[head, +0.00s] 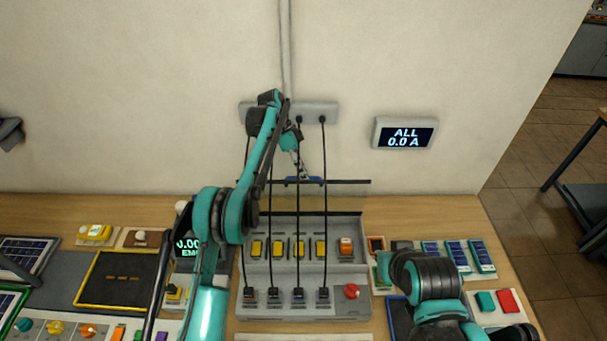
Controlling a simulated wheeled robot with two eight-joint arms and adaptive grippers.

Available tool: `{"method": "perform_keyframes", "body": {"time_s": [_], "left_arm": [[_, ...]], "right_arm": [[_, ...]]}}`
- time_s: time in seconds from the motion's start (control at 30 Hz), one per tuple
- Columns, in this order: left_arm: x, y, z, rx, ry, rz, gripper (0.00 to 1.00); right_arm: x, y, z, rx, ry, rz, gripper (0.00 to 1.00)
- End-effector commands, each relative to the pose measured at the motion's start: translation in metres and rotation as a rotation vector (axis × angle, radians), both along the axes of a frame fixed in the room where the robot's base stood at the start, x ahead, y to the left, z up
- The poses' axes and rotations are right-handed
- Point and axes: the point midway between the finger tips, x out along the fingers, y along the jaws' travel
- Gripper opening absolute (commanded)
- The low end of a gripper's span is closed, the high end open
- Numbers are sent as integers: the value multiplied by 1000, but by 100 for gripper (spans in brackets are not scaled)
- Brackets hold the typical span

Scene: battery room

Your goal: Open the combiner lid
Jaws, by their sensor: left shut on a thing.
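The combiner (345,282) is a grey box on the bench, with a row of yellow switches, one orange switch and a red knob on its face. Its lid (345,199) looks like a clear panel between two dark bars, raised at the back of the box. My left arm hides part of the lid's left side. My right arm is at the lower right, and its gripper does not show.
Black cables hang from a wall outlet bar (330,112) in front of the lid, down to the combiner. A wall display (405,134) reads "ALL 0.0 A". Solar panels, buttons and a dark tray (112,279) crowd the bench. The wall stands close behind.

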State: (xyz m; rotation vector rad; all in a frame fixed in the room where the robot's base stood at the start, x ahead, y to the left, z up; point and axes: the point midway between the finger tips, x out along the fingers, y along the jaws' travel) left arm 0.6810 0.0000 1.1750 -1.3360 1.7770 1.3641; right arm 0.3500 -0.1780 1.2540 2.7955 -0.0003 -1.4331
Motion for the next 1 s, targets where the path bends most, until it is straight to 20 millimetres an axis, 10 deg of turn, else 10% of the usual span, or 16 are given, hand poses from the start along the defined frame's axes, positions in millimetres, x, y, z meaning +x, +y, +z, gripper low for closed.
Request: {"method": "perform_keyframes", "body": {"time_s": [0.77,0.87,1.0], "left_arm": [[8,1,-8,7,40,3,0],[8,0,-7,6,41,1,29],[7,0,-5,4,41,1,32]], "right_arm": [[0,0,6,0,0,0,0],[0,0,6,0,0,0,0],[0,0,6,0,0,0,0]]}}
